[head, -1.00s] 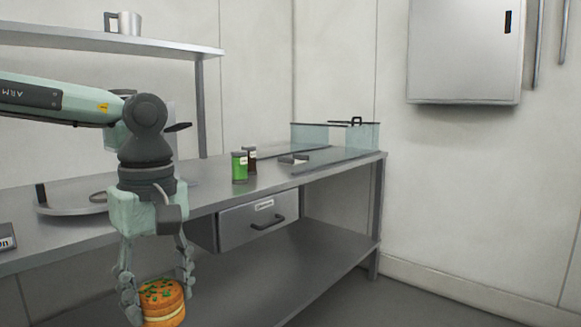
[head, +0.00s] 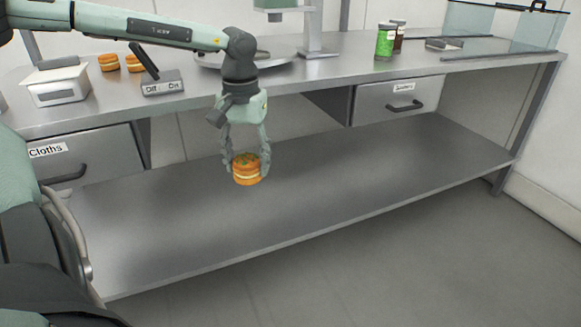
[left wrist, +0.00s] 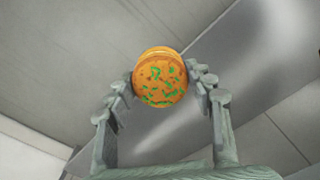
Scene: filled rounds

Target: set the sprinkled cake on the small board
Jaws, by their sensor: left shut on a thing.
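The sprinkled cake (head: 246,170) is a round orange cake with a pale filling line and green bits on top. My left gripper (head: 246,168) is shut on it, one finger on each side, and holds it in front of the bench, below the worktop's level. In the left wrist view the cake (left wrist: 160,78) sits between the two fingertips (left wrist: 162,88), its green-flecked top facing the camera. I cannot make out a small board in these frames. My right gripper is not in view.
The steel worktop (head: 330,68) carries a white tub (head: 60,88), an Off/On switch box (head: 163,84), two plain orange cakes (head: 108,62), a round metal plate (head: 210,60) and a green jar (head: 386,42). Drawers hang below it. The lower shelf (head: 330,190) is bare.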

